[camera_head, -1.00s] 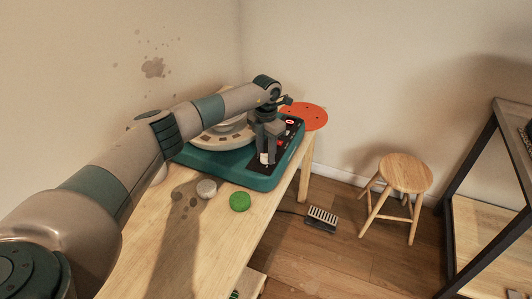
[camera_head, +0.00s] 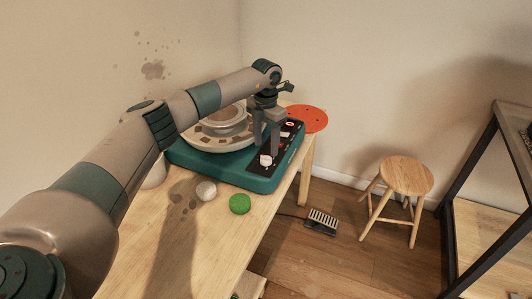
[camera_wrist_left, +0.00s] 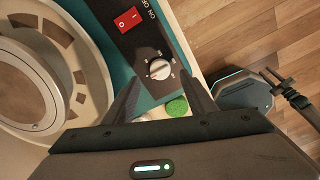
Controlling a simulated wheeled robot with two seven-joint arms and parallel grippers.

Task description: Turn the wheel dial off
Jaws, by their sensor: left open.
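The wheel dial (camera_head: 266,160) is a small white knob on the black control panel at the near end of the teal pottery wheel (camera_head: 225,168). In the left wrist view the dial (camera_wrist_left: 160,69) shows clearly, with its scale marks around it. My left gripper (camera_head: 267,149) is open and points down above the panel, close to the dial. In the wrist view the dial lies between the two fingers of this gripper (camera_wrist_left: 162,79), and no contact shows. A red ON/OFF switch (camera_wrist_left: 127,19) sits beyond the dial.
A grey-white ball (camera_head: 206,190) and a green disc (camera_head: 240,204) lie on the wooden table (camera_head: 215,240). A pedal (camera_head: 321,222) and a wooden stool (camera_head: 404,176) stand on the floor. Dark parts at the wrist view's right edge may be my base and right gripper.

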